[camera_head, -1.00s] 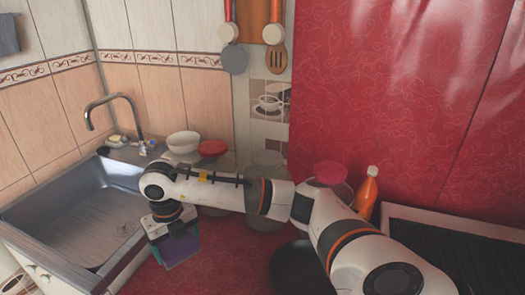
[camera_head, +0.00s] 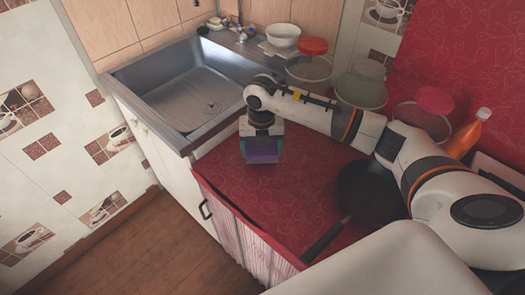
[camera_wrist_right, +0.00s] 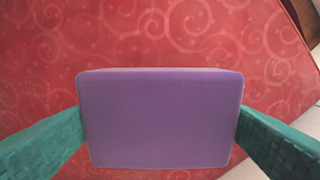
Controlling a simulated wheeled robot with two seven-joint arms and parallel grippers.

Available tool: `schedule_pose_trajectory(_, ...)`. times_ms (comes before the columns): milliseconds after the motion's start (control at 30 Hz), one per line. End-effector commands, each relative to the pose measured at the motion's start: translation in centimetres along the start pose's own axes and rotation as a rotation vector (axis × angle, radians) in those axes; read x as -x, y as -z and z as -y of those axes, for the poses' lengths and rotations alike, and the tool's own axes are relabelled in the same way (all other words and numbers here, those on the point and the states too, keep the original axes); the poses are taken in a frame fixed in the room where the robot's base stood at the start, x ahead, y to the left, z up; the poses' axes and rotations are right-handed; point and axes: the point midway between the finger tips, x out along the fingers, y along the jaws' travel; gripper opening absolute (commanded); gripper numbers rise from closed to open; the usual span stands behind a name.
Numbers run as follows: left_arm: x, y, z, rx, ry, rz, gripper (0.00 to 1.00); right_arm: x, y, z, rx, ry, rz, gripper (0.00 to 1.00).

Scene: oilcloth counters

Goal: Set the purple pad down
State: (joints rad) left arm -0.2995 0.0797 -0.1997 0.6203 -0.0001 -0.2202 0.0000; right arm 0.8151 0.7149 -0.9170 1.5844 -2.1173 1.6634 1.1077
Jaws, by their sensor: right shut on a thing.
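The purple pad (camera_head: 263,156) is held in my right gripper (camera_head: 262,151), over the red counter top (camera_head: 285,190) close to the sink. In the right wrist view, the pad (camera_wrist_right: 160,118) fills the middle, pinched between two teal fingers at its left and right sides. Red patterned oilcloth (camera_wrist_right: 150,35) shows behind it. I cannot tell whether the pad touches the cloth or hangs just above it. My left gripper is not in view.
A steel sink (camera_head: 190,85) lies to the left. A black frying pan (camera_head: 370,195) with its handle toward the front sits to the right. Lidded containers (camera_head: 310,68), a white bowl (camera_head: 283,37) and an orange bottle (camera_head: 464,138) stand behind. Red cloth before the gripper is clear.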

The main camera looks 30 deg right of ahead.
Motion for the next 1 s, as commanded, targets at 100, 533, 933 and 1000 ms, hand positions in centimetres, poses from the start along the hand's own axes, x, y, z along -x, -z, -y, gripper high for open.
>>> schedule_pose_trajectory(100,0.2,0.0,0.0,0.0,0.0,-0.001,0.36,-1.9,-0.1,0.0,0.001,-0.002,0.004,0.6)
schedule_pose_trajectory(533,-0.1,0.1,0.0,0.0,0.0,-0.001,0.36,-3.1,0.0,0.0,0.001,-0.001,0.001,0.6)
schedule_pose_trajectory(933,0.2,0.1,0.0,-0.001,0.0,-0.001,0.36,-2.7,0.0,0.0,0.001,-0.001,0.001,1.0)
schedule_pose_trajectory(1000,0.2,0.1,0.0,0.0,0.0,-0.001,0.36,-2.2,0.0,0.0,0.001,0.0,0.0,1.0)
